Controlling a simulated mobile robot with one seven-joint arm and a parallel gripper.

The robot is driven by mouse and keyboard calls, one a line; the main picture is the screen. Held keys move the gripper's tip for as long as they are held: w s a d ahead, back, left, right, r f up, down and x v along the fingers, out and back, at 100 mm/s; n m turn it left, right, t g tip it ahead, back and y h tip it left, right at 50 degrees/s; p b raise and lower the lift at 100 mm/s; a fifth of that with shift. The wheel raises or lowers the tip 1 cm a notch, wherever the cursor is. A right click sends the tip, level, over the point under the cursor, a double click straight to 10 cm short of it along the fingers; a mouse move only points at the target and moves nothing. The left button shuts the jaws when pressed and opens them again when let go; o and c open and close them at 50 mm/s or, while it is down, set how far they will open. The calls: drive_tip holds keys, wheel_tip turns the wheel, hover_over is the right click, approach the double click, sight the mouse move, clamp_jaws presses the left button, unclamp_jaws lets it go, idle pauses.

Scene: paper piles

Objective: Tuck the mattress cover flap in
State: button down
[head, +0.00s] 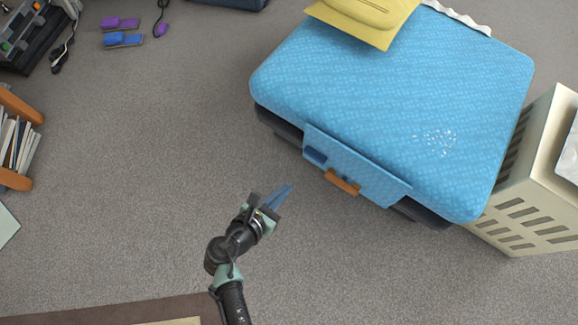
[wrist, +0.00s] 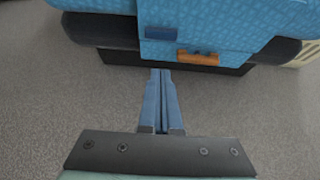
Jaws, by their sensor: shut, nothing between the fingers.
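A blue patterned mattress cover (head: 390,100) lies over a dark base, and its top also shows in the wrist view (wrist: 100,5). The cover flap (head: 357,168) hangs down over the near side of the base. It carries an orange handle (head: 342,182) and a dark blue patch (head: 315,155). In the wrist view the flap (wrist: 215,18) hangs ahead, with the orange handle (wrist: 198,57) right of centre. My gripper (head: 287,190) is shut and empty, with its blue fingers together. Its fingertips (wrist: 161,72) are apart from the flap, below and left of the handle.
A cream slatted crate (head: 540,160) stands close by the right side of the mattress. A yellow item (head: 370,22) lies on the cover's far edge. A bookshelf (head: 15,140) is at the left. Grey carpet around my gripper is clear.

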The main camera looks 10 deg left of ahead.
sight(313, 157)
drive_tip(key=w+r+b+x, duration=0.1)
drive_tip(key=b+x, duration=0.5)
drive_tip(key=x, duration=0.5)
drive_tip(key=shift+w+d, duration=0.2)
drive_tip(key=shift+d, duration=0.2)
drive_tip(key=shift+r, duration=0.1)
drive_tip(key=shift+w+d, duration=0.2)
drive_tip(key=shift+w, duration=0.3)
